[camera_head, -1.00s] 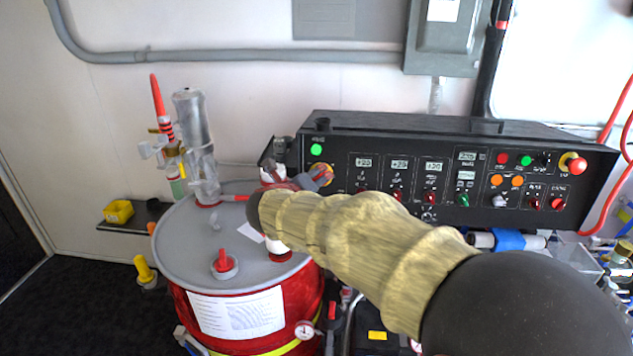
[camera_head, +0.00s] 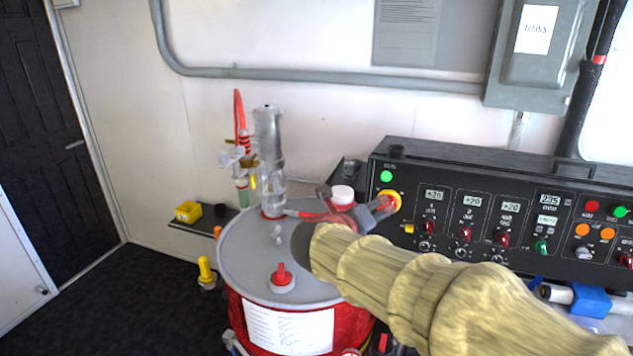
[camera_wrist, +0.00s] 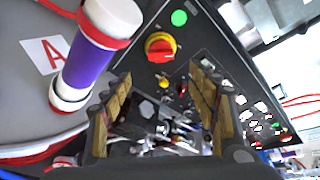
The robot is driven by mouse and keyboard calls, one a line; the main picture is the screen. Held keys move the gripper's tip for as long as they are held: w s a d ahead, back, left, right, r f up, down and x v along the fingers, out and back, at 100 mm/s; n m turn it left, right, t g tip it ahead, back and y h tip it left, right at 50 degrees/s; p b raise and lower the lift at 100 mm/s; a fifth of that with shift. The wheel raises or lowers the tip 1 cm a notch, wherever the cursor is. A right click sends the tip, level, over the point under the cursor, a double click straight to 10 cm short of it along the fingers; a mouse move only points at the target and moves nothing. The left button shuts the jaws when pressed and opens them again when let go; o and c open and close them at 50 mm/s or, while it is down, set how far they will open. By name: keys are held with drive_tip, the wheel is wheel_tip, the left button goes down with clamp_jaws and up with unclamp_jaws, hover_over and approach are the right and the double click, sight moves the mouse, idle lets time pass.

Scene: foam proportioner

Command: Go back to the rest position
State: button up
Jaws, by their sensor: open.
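My gripper (camera_wrist: 160,100) shows in the wrist view with its two tan-padded fingers spread apart. Nothing is between the pads; panel parts and fittings show in the gap beyond. In the head view my arm, in its tan ribbed sleeve, reaches from the lower right over the drum's right side. A purple cylinder with white ends (camera_wrist: 90,60) is left of the fingers.
A red drum with a grey lid (camera_head: 245,265) stands below my arm, with a clear pump tube (camera_head: 269,150) upright on it. The black control panel (camera_head: 470,178) is at the right. Open dark floor (camera_head: 120,300) is at the left.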

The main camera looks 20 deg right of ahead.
drive_tip(key=w+a+r+n+t+y, duration=0.1)
drive_tip(key=a+r+n+t+y, duration=0.55)
drive_tip(key=n, duration=0.45)
drive_tip(key=s+a+f+n+g+y, duration=0.25)
drive_tip(key=s+a+n+y, duration=0.45)
drive_tip(key=a+n, duration=0.4)
drive_tip(key=s+d+f+n+g+h, duration=0.2)
drive_tip(key=s+f+n, duration=0.4)
drive_tip(key=s, duration=0.5)
drive_tip(key=s+d+f+n+g+h, duration=0.1)
drive_tip(key=s+d+f+n+g, duration=0.4)
drive_tip(key=s+f, duration=0.4)
drive_tip(key=s+n+g, duration=0.1)
drive_tip(key=s+n, duration=0.1)
drive_tip(key=s, duration=0.1)
drive_tip(key=shift+d+n+h, duration=0.15)
drive_tip(key=shift+n+h, duration=0.15)
drive_tip(key=shift+h, duration=0.05)
